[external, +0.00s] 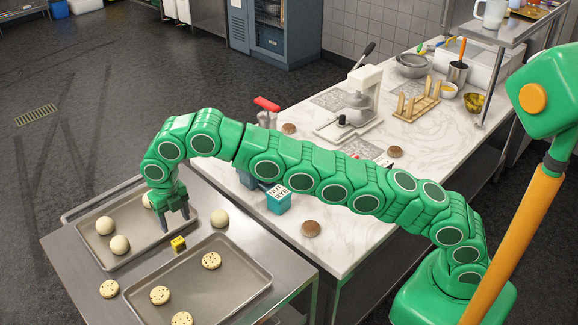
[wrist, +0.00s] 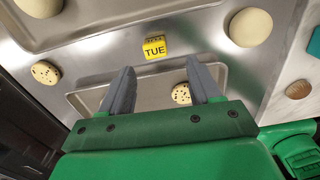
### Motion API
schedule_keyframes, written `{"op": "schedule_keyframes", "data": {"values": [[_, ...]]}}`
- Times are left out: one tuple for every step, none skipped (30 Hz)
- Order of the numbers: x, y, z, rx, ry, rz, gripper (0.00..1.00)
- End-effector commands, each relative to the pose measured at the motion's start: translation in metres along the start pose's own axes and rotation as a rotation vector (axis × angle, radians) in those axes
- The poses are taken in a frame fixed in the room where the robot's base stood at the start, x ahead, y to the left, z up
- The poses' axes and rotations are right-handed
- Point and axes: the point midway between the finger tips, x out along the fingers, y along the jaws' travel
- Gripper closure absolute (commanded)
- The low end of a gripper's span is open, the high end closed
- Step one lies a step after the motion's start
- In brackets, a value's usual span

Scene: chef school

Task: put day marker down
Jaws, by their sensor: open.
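The day marker (external: 178,244) is a small yellow block on the steel table, between the two baking trays. In the wrist view the yellow marker (wrist: 154,48) shows the letters TUE on its face and sits just beyond the fingertips. My gripper (external: 176,222) points down above the far tray's near edge, close to the marker. In the wrist view my gripper (wrist: 162,75) has its two grey fingers apart with nothing between them. The marker is apart from both fingers.
The far tray (external: 108,262) holds pale dough balls. The near tray (external: 225,240) holds several speckled cookies. A single cookie (external: 109,289) and a dough ball (external: 219,218) lie on the steel table. A teal block (external: 278,203) stands on the marble counter beneath my arm.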

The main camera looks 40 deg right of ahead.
Motion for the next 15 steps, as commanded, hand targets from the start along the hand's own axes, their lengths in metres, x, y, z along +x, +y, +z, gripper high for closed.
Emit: {"op": "schedule_keyframes", "data": {"values": [[-0.005, -0.008, 0.003, 0.031, -0.001, -0.004, 0.37], [-0.009, -0.014, 0.004, 0.056, -0.003, -0.006, 0.37], [-0.015, -0.021, 0.006, 0.093, -0.005, -0.008, 0.37], [-0.019, -0.028, 0.007, 0.124, -0.007, -0.01, 0.37], [-0.022, -0.035, 0.009, 0.157, -0.007, -0.014, 0.37], [-0.025, -0.045, 0.01, 0.203, -0.005, -0.021, 0.37], [-0.03, -0.053, 0.011, 0.237, -0.006, -0.024, 0.37], [-0.035, -0.06, 0.012, 0.27, -0.009, -0.025, 0.37], [-0.039, -0.07, 0.013, 0.315, -0.01, -0.029, 0.37], [-0.042, -0.077, 0.013, 0.348, -0.008, -0.034, 0.37], [-0.044, -0.085, 0.014, 0.383, -0.009, -0.037, 0.37], [-0.05, -0.095, 0.015, 0.428, -0.012, -0.038, 0.37], [-0.055, -0.102, 0.015, 0.462, -0.014, -0.039, 0.37], [-0.057, -0.11, 0.014, 0.495, -0.014, -0.042, 0.37], [-0.06, -0.12, 0.014, 0.54, -0.014, -0.047, 0.37]]}}
